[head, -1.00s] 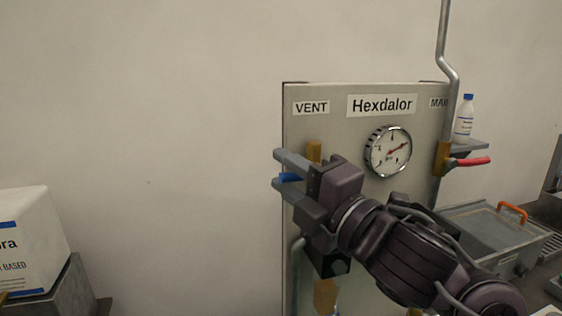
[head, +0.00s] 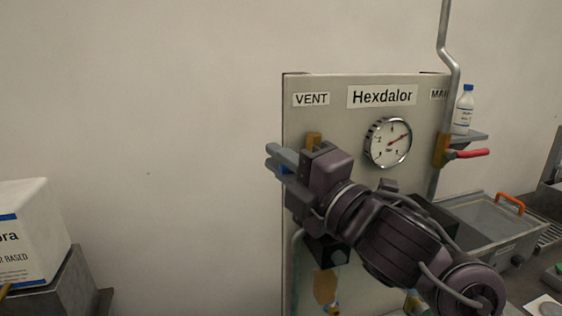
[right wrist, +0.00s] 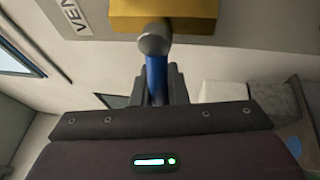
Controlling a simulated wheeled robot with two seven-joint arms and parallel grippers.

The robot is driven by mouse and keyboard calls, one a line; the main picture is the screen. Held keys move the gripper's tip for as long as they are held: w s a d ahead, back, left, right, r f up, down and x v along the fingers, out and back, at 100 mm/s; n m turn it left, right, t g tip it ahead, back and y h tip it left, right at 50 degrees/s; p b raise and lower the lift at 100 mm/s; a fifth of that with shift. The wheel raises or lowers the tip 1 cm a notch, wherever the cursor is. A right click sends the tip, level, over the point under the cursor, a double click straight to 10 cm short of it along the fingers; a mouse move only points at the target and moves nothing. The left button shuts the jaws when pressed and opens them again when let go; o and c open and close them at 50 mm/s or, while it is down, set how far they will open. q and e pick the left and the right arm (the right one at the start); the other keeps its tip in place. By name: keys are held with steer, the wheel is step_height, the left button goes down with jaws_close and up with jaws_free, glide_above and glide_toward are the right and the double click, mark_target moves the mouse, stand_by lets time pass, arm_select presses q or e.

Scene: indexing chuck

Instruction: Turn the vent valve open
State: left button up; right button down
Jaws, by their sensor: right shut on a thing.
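The vent valve's brass body (head: 314,140) is on the grey panel, under the VENT label (head: 311,99). It also shows at the top of the right wrist view (right wrist: 165,14), with a round grey hub (right wrist: 154,40) in front of it. The blue handle (right wrist: 156,78) runs from this hub down between my right gripper's fingers. My right gripper (head: 281,160) is shut on the blue handle, just left of and below the brass body in the head view. There the fingers and wrist hide nearly all of the handle. My left gripper is out of view.
A round gauge (head: 388,142) is on the panel below the Hexdalor label. A second valve with a red handle (head: 470,153) is at the panel's right, near a pipe and a white bottle (head: 463,112). A white box (head: 30,232) stands at far left. The wall between is bare.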

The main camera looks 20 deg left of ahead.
mark_target(290, 140)
steer(key=shift+w+d+r+m+t+h+b, duration=0.15)
steer(key=shift+r+m+t+b, duration=0.5)
steer(key=shift+m, duration=0.8)
steer(key=shift+w+d+r+m+t+h+b, duration=0.15)
steer(key=shift+r+m+t+b, duration=0.25)
steer(key=shift+m+t+b, duration=0.8)
steer(key=shift+w+d+r+m+t+b, duration=0.15)
steer(key=shift+r+m+t+b, duration=0.35)
steer(key=shift+m, duration=1.25)
steer(key=c, duration=1.4)
jaws_free()
steer(key=shift+s+r, duration=0.1)
steer(key=shift+c, duration=0.2)
